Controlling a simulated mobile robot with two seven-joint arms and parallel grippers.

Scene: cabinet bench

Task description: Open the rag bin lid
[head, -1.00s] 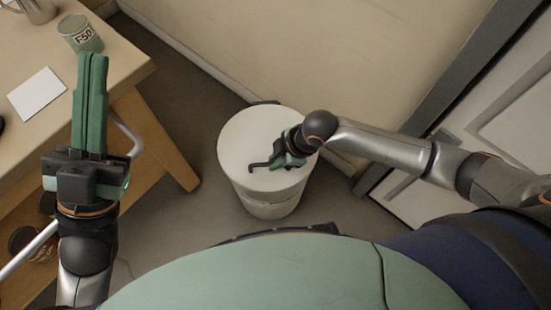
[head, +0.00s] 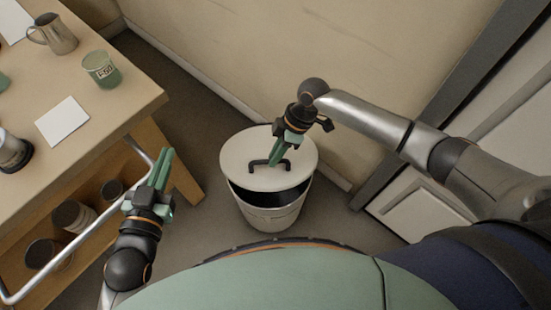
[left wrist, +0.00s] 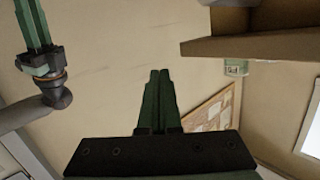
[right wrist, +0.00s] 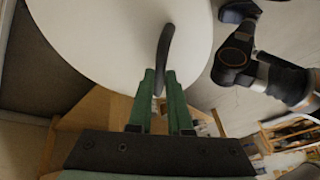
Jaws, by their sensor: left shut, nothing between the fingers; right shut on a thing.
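The rag bin (head: 270,215) is a round pale bin standing on the floor. Its white lid (head: 240,165) is tilted up at the front, and a dark gap shows the inside of the bin under the near edge. My right gripper (head: 276,160) is shut on the dark lid handle (head: 256,163). The handle (right wrist: 166,42) also runs between the right fingers in the right wrist view, with the lid (right wrist: 110,40) behind it. My left gripper (head: 162,166) is shut and empty, left of the bin and apart from it.
A wooden bench (head: 120,105) stands at the left with a green tin (head: 100,68), a metal jug (head: 54,34) and a white card (head: 62,122). Jars sit on its lower shelf beside a metal rail (head: 75,250). The wall is close behind the bin; a door (head: 440,200) is at the right.

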